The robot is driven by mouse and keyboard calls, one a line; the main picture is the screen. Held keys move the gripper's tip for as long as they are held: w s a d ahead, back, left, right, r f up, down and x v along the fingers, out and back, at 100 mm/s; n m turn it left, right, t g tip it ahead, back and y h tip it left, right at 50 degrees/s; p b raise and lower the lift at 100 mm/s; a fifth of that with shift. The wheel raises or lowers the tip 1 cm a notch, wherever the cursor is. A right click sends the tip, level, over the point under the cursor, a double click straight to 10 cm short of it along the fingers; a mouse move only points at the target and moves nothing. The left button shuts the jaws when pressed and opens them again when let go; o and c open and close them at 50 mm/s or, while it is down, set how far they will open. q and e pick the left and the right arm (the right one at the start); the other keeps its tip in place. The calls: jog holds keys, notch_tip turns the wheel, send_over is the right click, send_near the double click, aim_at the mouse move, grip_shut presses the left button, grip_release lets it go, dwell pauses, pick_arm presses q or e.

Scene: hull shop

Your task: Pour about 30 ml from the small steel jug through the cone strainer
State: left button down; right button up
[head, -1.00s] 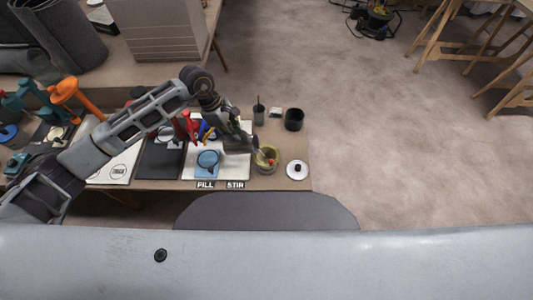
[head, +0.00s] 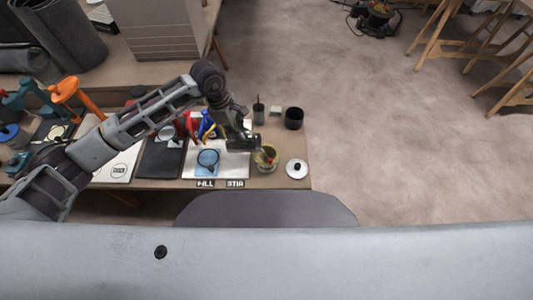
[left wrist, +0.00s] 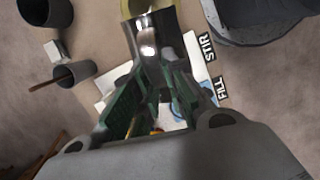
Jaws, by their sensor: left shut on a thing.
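In the head view my left gripper (head: 250,145) reaches in over the right part of the bench, beside a round yellowish, shiny vessel (head: 266,157). In the left wrist view the fingers (left wrist: 150,90) are closed around a narrow shiny steel part (left wrist: 148,48), which looks like the handle of the small steel jug. A yellow-edged round shape (left wrist: 183,15) is just beyond it, cut by the frame. A round dark-rimmed thing (head: 207,162) on a blue patch stands above the FILL label; I cannot tell whether it is the cone strainer. My right gripper is not in view.
A white mat (head: 240,172) lies above the FILL and STIR labels. A white lid with a dark knob (head: 297,169) is at the bench's right. A dark cup (head: 293,119) and a grey cup (head: 259,115) stand behind. Red and blue tools crowd behind the mat.

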pick_arm(q)
jog(key=shift+d+r, duration=0.1)
jog(key=shift+d, duration=0.1)
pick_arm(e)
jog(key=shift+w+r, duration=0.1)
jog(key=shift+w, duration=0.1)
pick_arm(q)
jog(key=shift+d+r, duration=0.1)
jog(key=shift+d, duration=0.05)
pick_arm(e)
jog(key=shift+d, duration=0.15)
pick_arm(q)
jog(key=shift+s+d+r+y, duration=0.1)
jog(key=shift+d+y, duration=0.1)
jog(key=shift+y, duration=0.1)
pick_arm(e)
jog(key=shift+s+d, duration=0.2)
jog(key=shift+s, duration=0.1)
pick_arm(q)
jog(key=shift+a, duration=0.1)
jog(key=shift+r+y, duration=0.2)
jog(key=shift+y, duration=0.1)
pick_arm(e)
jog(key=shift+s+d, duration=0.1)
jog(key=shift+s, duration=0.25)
pick_arm(q)
jog(key=shift+d+r, duration=0.1)
jog(key=shift+d, duration=0.2)
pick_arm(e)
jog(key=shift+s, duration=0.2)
